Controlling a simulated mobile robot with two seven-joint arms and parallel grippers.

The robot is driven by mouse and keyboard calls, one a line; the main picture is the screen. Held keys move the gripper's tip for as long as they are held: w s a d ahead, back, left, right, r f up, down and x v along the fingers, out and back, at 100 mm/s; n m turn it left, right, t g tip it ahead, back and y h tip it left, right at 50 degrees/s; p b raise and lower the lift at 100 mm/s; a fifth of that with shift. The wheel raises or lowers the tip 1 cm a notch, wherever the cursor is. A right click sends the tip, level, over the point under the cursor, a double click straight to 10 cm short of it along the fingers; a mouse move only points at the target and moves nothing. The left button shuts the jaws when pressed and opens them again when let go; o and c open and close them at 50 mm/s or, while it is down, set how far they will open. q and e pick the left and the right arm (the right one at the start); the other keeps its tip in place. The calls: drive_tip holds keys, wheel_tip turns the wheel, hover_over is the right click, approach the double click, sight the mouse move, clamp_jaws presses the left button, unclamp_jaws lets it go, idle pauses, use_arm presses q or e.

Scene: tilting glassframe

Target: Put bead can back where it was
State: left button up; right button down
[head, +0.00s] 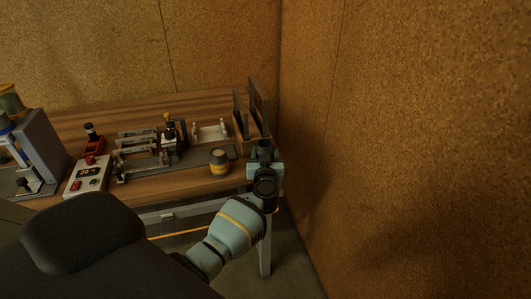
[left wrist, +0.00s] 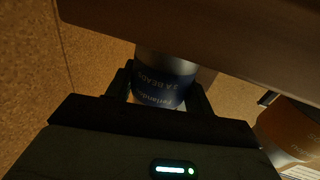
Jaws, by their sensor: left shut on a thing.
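The bead can (left wrist: 163,82), with a blue label and white lettering, is between the fingers of my left gripper (left wrist: 163,95) in the left wrist view. The gripper is shut on it. The lettering appears upside down, and a brown wooden surface (left wrist: 215,35) covers the can's far end. I cannot tell whether the can touches that surface. In the head view my left gripper (head: 263,162) is at the right end of the workbench (head: 205,186), beside the upright dark panels. The can is mostly hidden there. My right gripper is not in view.
A metal fixture (head: 150,150), a control box (head: 87,177) and a grey press (head: 40,150) are further left. A cork-like wall (head: 400,130) is close on the right.

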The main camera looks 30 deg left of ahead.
use_arm(q)
drive_tip(key=o, duration=1)
drive_tip(key=shift+o, duration=0.3)
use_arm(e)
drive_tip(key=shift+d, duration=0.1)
use_arm(q)
drive_tip(key=shift+r, duration=0.1)
drive_tip(key=p+v, duration=0.3)
drive_tip(key=v, duration=0.9)
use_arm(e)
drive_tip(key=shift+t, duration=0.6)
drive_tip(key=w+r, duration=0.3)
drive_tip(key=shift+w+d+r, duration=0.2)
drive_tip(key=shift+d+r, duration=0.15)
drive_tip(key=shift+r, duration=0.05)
use_arm(q)
drive_tip(key=shift+s+d, duration=0.1)
